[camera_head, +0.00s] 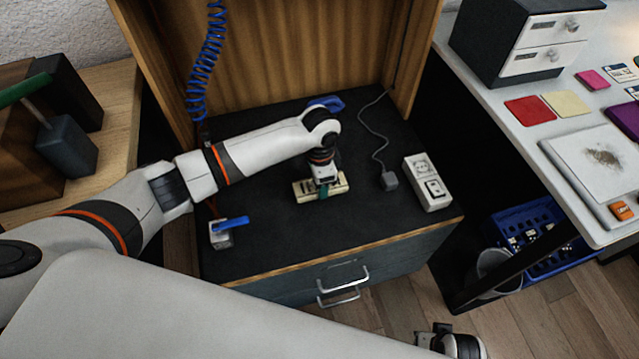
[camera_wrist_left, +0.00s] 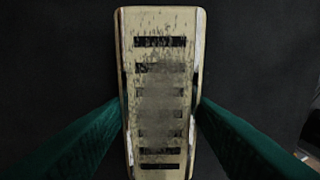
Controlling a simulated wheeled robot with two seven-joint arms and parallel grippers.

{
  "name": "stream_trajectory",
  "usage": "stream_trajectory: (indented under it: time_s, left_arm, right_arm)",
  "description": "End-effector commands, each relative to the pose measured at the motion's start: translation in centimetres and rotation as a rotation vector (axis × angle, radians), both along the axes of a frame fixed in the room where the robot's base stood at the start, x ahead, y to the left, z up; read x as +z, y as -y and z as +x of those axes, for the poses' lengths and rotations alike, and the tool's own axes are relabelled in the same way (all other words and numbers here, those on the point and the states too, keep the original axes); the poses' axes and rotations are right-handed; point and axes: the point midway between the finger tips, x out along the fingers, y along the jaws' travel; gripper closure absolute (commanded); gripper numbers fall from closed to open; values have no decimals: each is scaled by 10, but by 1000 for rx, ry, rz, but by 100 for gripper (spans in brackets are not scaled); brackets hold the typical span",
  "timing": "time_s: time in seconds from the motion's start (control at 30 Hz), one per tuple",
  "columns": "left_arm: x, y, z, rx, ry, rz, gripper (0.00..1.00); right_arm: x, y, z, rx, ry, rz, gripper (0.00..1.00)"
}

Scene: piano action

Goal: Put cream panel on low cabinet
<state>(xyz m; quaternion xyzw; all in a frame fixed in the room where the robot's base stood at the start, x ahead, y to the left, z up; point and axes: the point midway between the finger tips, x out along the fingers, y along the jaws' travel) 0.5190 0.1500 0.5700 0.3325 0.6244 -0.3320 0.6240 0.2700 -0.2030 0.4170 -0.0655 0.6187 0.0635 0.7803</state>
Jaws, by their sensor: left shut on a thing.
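The cream panel (camera_head: 302,188) is a narrow, worn plate with several dark slots. In the head view it is at the middle of the low cabinet's (camera_head: 285,235) dark top. It lies flat, on the top or just above it; I cannot tell which. My left gripper (camera_head: 323,191) is over it, pointing down. In the left wrist view the panel (camera_wrist_left: 160,55) runs upright through the picture between the two green fingers, which are shut on its long sides. At the bottom edge a part of my right arm shows, its fingers not discernible.
On the cabinet top are a white socket box (camera_head: 428,182) at right, a grey plug (camera_head: 389,181) on a cord, a blue-handled valve (camera_head: 222,233) at front left and a blue object (camera_head: 327,102) behind. A blue coiled hose (camera_head: 206,60) hangs at back left.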

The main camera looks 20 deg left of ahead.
Motion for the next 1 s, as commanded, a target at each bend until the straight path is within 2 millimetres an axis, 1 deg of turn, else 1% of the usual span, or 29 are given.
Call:
stream_trajectory:
  time_s: [0.03,0.1,0.47,0.5,0.57,0.6,0.63,0.9,1.0]
  left_arm:
    - [-6,0,0,0,0,0,76]
    - [-9,0,0,0,1,-1,76]
    - [-11,1,0,0,0,-1,76]
    - [-12,0,0,1,-1,-1,48]
    - [-12,0,0,0,-1,-1,38]
    - [-12,0,0,0,-1,-1,32]
    - [-12,0,0,0,-1,-1,28]
    - [-11,0,0,0,1,-1,28]
    - [-6,0,0,0,2,-1,28]
  right_arm:
    - [3,0,1,0,4,0,64]
    - [7,0,2,-1,4,0,64]
    - [8,0,1,-1,3,0,64]
    - [7,0,1,-1,2,0,64]
    - [7,0,1,-1,2,0,64]
    - [7,0,1,-1,2,0,64]
    - [7,0,1,-1,2,0,64]
    - [7,0,1,0,1,0,64]
    - [9,0,1,0,3,1,64]
